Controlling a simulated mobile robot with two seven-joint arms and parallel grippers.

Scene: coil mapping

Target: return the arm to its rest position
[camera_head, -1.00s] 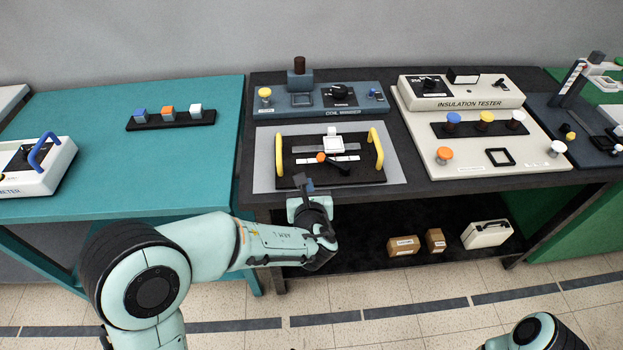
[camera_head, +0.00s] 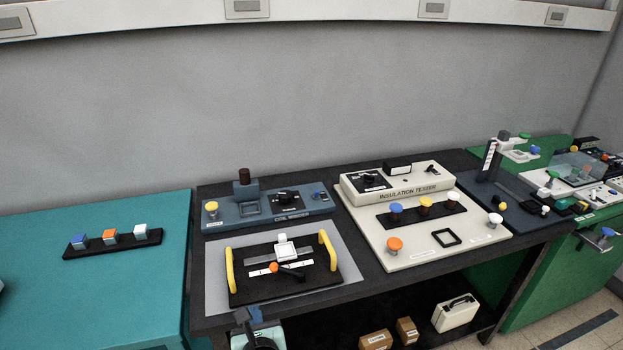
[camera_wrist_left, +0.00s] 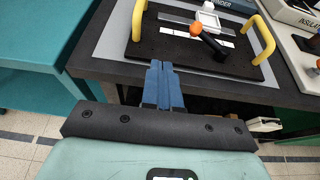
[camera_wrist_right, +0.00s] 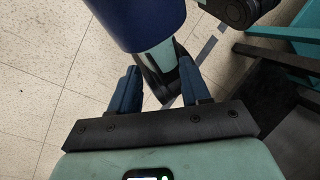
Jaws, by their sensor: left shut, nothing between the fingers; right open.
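My left gripper (camera_head: 250,318) shows at the bottom edge of the head view, in front of the dark table's front edge. In the left wrist view its blue fingers (camera_wrist_left: 162,85) are together with nothing between them, just short of the table edge. Beyond them is a black tray (camera_wrist_left: 190,52) with two yellow handles and an orange-knobbed lever (camera_wrist_left: 208,38); the gripper is apart from it. My right gripper (camera_wrist_right: 158,90) shows only in the right wrist view, with its fingers spread over the floor. Parts of my own body show beyond those fingers.
The dark table (camera_head: 375,285) holds the coil winder (camera_head: 270,208) and the insulation tester (camera_head: 400,185). A teal table (camera_head: 90,290) with a rack of coloured blocks (camera_head: 112,244) stands left, a green bench (camera_head: 520,290) right. Boxes and a white case (camera_head: 455,312) sit below.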

